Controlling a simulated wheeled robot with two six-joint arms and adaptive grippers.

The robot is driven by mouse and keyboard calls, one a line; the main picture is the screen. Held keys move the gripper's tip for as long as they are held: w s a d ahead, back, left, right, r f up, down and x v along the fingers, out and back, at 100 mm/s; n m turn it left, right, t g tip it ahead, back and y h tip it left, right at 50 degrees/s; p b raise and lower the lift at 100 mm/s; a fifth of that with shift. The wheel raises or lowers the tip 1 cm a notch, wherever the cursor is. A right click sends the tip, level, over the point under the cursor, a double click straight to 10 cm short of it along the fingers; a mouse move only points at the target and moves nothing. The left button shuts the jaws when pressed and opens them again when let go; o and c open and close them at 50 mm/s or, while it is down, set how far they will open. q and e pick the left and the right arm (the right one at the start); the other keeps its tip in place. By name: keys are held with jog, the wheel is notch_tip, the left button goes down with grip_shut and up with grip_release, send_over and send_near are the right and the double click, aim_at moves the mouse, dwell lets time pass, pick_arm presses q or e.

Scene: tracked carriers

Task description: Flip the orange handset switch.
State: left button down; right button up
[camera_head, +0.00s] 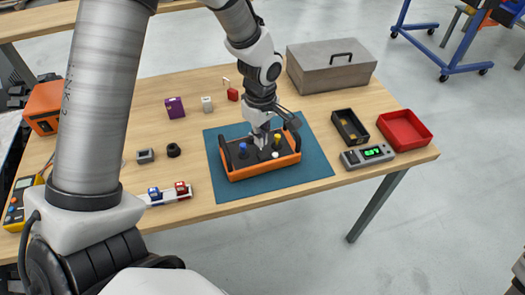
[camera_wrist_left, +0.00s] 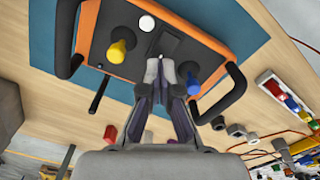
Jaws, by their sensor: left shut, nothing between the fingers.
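The orange handset (camera_head: 265,168) lies on a teal mat, with a dark panel and black side handles. It also shows in the left wrist view (camera_wrist_left: 215,45). Its panel carries a blue knob (camera_head: 243,150), a yellow knob (camera_head: 276,139) and a white button (camera_head: 275,154). My left gripper (camera_head: 261,141) is over the middle of the panel, shut and empty. In the left wrist view its fingertips (camera_wrist_left: 161,68) are between the yellow and blue knobs, close to the panel. A small switch seems to be at the tips, mostly hidden; I cannot tell its position or contact. My right gripper is not in view.
The teal mat (camera_head: 315,165) lies on a wooden table. A grey toolbox (camera_head: 331,75) stands behind. A black tray (camera_head: 350,127), a red tray (camera_head: 404,130) and a meter with a green display (camera_head: 367,157) are at the right. Small blocks (camera_head: 175,107) are scattered left.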

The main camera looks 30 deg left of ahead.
pick_arm(q)
jog(key=shift+f+b, duration=0.8)
jog(key=shift+f, duration=0.35)
dwell(0.4)
notch_tip(320, 180, up, 7)
jog(key=p, duration=0.6)
jog(key=shift+r, duration=0.1)
dwell(0.3)
